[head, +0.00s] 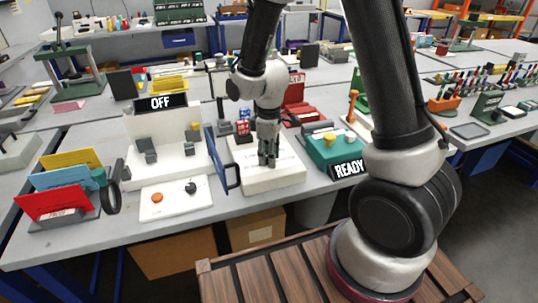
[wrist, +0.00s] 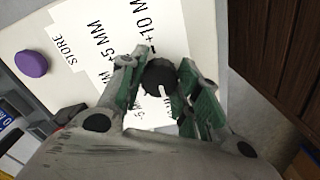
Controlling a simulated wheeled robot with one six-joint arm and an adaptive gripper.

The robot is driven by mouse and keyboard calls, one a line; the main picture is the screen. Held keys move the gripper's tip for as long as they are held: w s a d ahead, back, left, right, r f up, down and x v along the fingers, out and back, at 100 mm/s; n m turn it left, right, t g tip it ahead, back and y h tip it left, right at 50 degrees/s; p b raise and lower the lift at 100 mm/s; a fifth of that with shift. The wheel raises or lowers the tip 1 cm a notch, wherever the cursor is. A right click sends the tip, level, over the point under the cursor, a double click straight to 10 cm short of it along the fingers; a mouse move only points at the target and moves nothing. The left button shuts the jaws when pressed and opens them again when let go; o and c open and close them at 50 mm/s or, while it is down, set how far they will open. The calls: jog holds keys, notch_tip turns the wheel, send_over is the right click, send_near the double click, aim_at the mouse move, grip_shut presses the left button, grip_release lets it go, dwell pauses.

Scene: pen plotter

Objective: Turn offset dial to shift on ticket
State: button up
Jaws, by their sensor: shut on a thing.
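My gripper (head: 267,163) points down over a white box-like panel (head: 290,178) near the front of the bench. In the wrist view the fingers of my gripper (wrist: 160,82) sit on both sides of a dark round dial (wrist: 158,76) and are shut on it. A white mark shows on the dial's lower side in that view. Printed labels "+5 MM" and "+10 MM" stand on the white plate (wrist: 95,45) around it; other labels are partly hidden by the fingers. A purple button (wrist: 31,63) lies beside the word "STORE". I cannot make out a shift written on a ticket.
Left of the panel stand a blue-framed handle (head: 222,160), a white station with an "OFF" sign (head: 161,102), and a white plate with an orange button (head: 157,198). A green box with a "READY" sign (head: 348,168) stands to the right. Coloured folders (head: 70,180) stand far left.

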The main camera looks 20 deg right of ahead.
jog(key=o, duration=1)
jog(key=shift+o, duration=0.2)
notch_tip(320, 180, up, 12)
jog(key=s+d+r+m+t, duration=0.2)
jog(key=s+d+r+m, duration=0.3)
jog(key=s+d+r, duration=0.2)
jog(key=s+d+r+m+t, duration=0.2)
jog(key=s+d+r+m, duration=0.4)
jog(key=s, duration=0.6)
jog(key=shift+d+r, duration=0.4)
jog(key=shift+d, duration=0.55)
